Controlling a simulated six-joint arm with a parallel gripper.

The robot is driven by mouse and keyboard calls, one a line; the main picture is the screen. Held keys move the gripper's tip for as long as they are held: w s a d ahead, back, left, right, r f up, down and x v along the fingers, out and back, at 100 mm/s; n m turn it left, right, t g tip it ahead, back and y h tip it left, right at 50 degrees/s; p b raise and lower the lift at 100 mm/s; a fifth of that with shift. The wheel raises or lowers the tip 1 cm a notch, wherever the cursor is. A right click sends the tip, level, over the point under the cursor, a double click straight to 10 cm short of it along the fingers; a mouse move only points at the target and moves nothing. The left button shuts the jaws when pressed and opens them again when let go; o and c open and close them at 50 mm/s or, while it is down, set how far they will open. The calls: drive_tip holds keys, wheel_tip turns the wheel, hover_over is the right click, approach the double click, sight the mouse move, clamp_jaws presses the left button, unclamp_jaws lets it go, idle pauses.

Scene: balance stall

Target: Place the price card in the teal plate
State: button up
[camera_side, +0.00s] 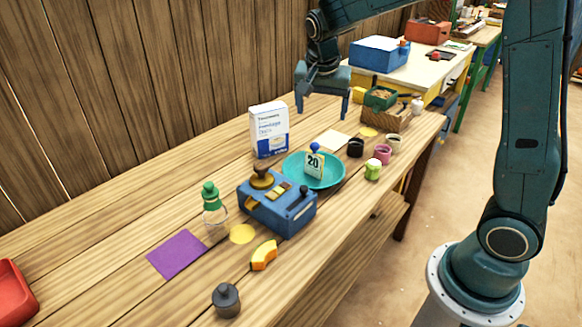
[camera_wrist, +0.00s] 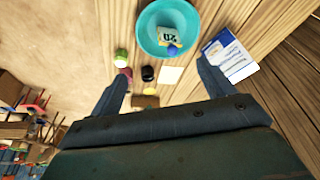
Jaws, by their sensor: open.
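The price card (camera_side: 314,164) is a small pale card marked 20 with a blue knob on top. It stands in the teal plate (camera_side: 333,178) in the middle of the table. In the wrist view the card (camera_wrist: 166,36) also lies within the rim of the plate (camera_wrist: 150,48). My gripper (camera_side: 323,112) is open and empty, above the table behind the plate and apart from the card. Its two fingers (camera_wrist: 160,85) show spread wide in the wrist view, with nothing between them in their grip.
A blue scale (camera_side: 285,212) stands close in front of the plate. A white and blue box (camera_side: 269,130) stands behind it. Several small cups, including a green one (camera_side: 373,169), stand to the right. A green-capped bottle (camera_side: 212,202) and purple mat (camera_side: 177,254) are at left.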

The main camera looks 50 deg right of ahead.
drive_tip(key=s+a+r+n+t+y, duration=0.1)
drive_tip(key=s+a+n, duration=0.2)
drive_tip(key=s, duration=0.5)
drive_tip(key=s+a+r+n+t+y, duration=0.1)
drive_tip(key=s+a+r+n, duration=0.1)
drive_tip(key=s+n, duration=0.3)
drive_tip(key=s+a+r+n+t+y, duration=0.1)
drive_tip(key=s+n, duration=0.4)
drive_tip(key=s, duration=0.6)
drive_tip(key=a+r, duration=0.1)
drive_tip(key=a, duration=0.1)
drive_tip(key=shift+a+r+t, duration=0.15)
drive_tip(key=shift+a+t, duration=0.2)
drive_tip(key=shift+t, duration=0.05)
